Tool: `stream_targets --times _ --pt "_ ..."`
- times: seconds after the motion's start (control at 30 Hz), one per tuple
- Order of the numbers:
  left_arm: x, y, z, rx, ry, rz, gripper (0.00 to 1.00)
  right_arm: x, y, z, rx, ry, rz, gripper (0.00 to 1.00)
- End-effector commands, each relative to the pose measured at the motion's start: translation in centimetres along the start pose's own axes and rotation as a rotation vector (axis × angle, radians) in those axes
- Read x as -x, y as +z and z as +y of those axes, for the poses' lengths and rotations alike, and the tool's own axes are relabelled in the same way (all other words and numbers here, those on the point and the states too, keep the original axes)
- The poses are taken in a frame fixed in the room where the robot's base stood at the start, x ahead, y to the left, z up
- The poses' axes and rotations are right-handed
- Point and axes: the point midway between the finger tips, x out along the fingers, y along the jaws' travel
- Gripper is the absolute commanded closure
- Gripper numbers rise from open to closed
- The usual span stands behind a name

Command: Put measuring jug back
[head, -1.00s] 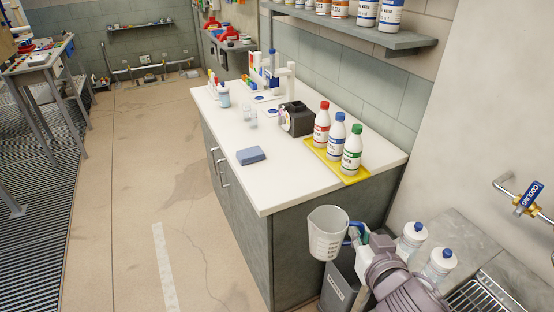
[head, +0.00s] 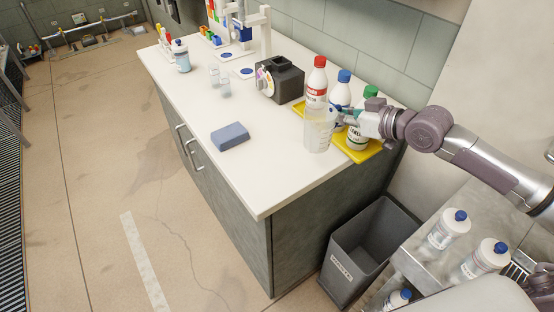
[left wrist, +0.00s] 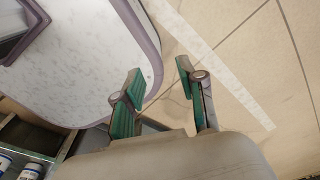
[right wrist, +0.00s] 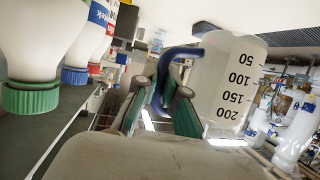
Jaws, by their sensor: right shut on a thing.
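The measuring jug (head: 319,130) is translucent white and upright, at the counter's front right, in front of the bottles. Whether its base touches the counter I cannot tell. My right gripper (head: 354,118) is shut on its blue handle (right wrist: 178,56). In the right wrist view the jug (right wrist: 232,85) shows marks from 50 to 200, upside down like the bottles there. My left gripper (left wrist: 160,74) is open and empty in the left wrist view, with a pale marbled surface and the floor beyond it; it does not show in the head view.
Red-, blue- and green-capped bottles stand on a yellow tray (head: 359,153) close behind the jug. A black device (head: 279,80), blue sponge (head: 230,136) and small beakers share the white counter (head: 262,190). A grey bin (head: 368,250) stands below right. The counter's front is clear.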

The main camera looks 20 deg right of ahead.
Motion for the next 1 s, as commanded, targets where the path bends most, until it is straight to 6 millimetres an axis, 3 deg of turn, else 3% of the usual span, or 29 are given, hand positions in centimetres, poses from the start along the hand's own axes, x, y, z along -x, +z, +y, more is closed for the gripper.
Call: stream_targets --times 0.1,0.2,0.4,0.7,0.87,1.0 --pt "-0.5 -0.1 0.2 0.0 0.003 0.003 0.6 0.7 -1.4 2.0 -0.007 0.018 0.001 1.0" --pt "-0.2 -0.5 0.2 0.0 0.002 0.008 0.6 0.3 -1.7 2.2 -0.016 0.019 0.0 1.0" --pt "1.2 -1.7 0.0 0.0 0.0 0.027 0.6 -3.8 -1.2 0.2 -0.022 0.014 0.002 1.0" --pt "2.6 -1.7 -0.1 0.001 -0.001 0.025 0.6 -10.0 0.4 -2.5 -0.019 0.019 -0.001 1.0" --pt "2.8 -1.5 -0.2 0.002 -0.002 0.021 0.6 -11.2 0.8 -2.9 -0.015 0.02 -0.002 1.0" --pt "3.2 -1.4 -0.2 0.002 -0.002 0.018 0.6 -11.9 2.5 -3.0 -0.018 0.02 -0.008 1.0"
